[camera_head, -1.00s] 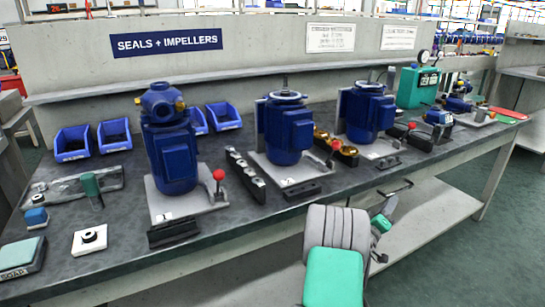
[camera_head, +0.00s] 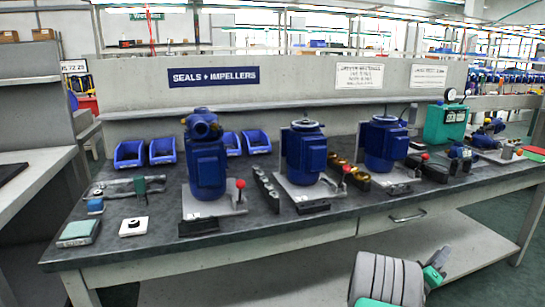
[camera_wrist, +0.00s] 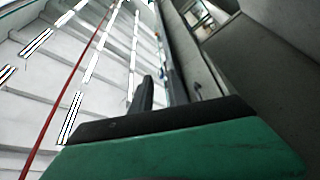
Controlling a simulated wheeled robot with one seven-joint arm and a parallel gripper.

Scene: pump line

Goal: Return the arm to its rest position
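My arm shows at the bottom right of the head view, a grey ribbed link with green parts, in front of the bench edge. My gripper (camera_wrist: 157,92) shows in the wrist view, with dark fingers beyond a black and green body. The wrist view looks toward a pale ceiling with light strips. In the head view the fingers cannot be made out.
The workbench (camera_head: 300,222) carries blue pumps (camera_head: 207,165) on grey plates, several blue bins (camera_head: 130,153), a green tank (camera_head: 446,123) and small parts. A drawer handle (camera_head: 408,217) sticks out at the front. Another bench (camera_head: 40,175) stands at the left. Floor is free at the right.

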